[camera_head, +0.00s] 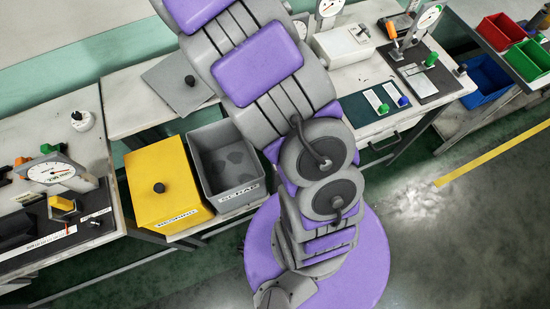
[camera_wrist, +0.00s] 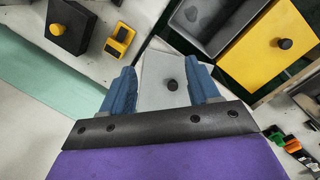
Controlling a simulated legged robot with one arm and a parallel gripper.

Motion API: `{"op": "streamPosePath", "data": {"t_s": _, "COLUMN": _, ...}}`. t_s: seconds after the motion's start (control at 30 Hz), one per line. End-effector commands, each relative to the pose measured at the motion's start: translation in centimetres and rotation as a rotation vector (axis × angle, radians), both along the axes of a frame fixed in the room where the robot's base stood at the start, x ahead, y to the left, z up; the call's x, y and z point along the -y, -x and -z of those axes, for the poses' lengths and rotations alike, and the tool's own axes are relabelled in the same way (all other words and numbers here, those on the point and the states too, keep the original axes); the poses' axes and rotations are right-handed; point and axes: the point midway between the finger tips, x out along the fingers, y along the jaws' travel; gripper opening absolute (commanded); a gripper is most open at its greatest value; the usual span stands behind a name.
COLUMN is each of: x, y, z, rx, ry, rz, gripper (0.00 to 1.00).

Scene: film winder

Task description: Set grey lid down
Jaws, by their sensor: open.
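The grey lid (camera_head: 172,90) lies flat on the white table behind the bins, its dark knob facing up. The lid also shows in the wrist view (camera_wrist: 157,68), between the two blue fingers. My gripper (camera_wrist: 163,78) is open, with one finger on each side of the lid's knob (camera_wrist: 171,86) and clear space between them and it. I cannot tell how high the fingers are above the lid.
A yellow bin (camera_head: 185,216) with a closed knobbed lid stands left of the grey bin. A dial gauge station (camera_head: 52,173) is at the left. More gauges, a dark green mat (camera_head: 362,122) and coloured crates (camera_head: 500,32) are at the right.

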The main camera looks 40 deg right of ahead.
Motion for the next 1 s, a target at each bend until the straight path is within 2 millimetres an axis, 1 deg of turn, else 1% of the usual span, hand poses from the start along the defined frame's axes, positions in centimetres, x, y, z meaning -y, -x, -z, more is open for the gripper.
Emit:
{"op": "streamPosePath", "data": {"t_s": 0.03, "x": 0.1, "y": 2.0, "z": -1.0, "rx": 0.004, "ry": 0.002, "rz": 0.050, "gripper": 0.61}}
{"op": "streamPosePath", "data": {"t_s": 0.17, "x": 0.1, "y": 6.8, "z": -2.8, "rx": 0.013, "ry": 0.001, "rz": 0.174, "gripper": 0.61}}
{"op": "streamPosePath", "data": {"t_s": 0.2, "x": 0.0, "y": 8.3, "z": -3.1, "rx": 0.013, "ry": -0.003, "rz": 0.210, "gripper": 0.61}}
{"op": "streamPosePath", "data": {"t_s": 0.27, "x": -0.2, "y": 10.6, "z": -3.7, "rx": 0.017, "ry": -0.008, "rz": 0.259, "gripper": 0.61}}
{"op": "streamPosePath", "data": {"t_s": 0.3, "x": -0.4, "y": 12.1, "z": -3.8, "rx": 0.014, "ry": -0.011, "rz": 0.292, "gripper": 0.61}}
{"op": "streamPosePath", "data": {"t_s": 0.37, "x": -0.8, "y": 14.5, "z": -4.1, "rx": 0.017, "ry": -0.021, "rz": 0.337, "gripper": 0.61}}
{"op": "streamPosePath", "data": {"t_s": 0.4, "x": -1.1, "y": 16.1, "z": -4.1, "rx": 0.014, "ry": -0.027, "rz": 0.365, "gripper": 0.61}}
{"op": "streamPosePath", "data": {"t_s": 0.43, "x": -1.3, "y": 17.3, "z": -4.2, "rx": 0.015, "ry": -0.032, "rz": 0.385, "gripper": 0.61}}
{"op": "streamPosePath", "data": {"t_s": 0.63, "x": -3.2, "y": 25.4, "z": -3.4, "rx": -0.007, "ry": -0.067, "rz": 0.494, "gripper": 0.61}}
{"op": "streamPosePath", "data": {"t_s": 0.7, "x": -4.0, "y": 28.3, "z": -2.9, "rx": -0.018, "ry": -0.077, "rz": 0.522, "gripper": 0.61}}
{"op": "streamPosePath", "data": {"t_s": 0.8, "x": -4.9, "y": 31.9, "z": -1.9, "rx": -0.032, "ry": -0.089, "rz": 0.551, "gripper": 0.61}}
{"op": "streamPosePath", "data": {"t_s": 0.9, "x": -5.7, "y": 34.7, "z": -1.0, "rx": -0.044, "ry": -0.095, "rz": 0.569, "gripper": 0.61}}
{"op": "streamPosePath", "data": {"t_s": 1.0, "x": -6.1, "y": 36.6, "z": -0.2, "rx": -0.054, "ry": -0.097, "rz": 0.579, "gripper": 0.61}}
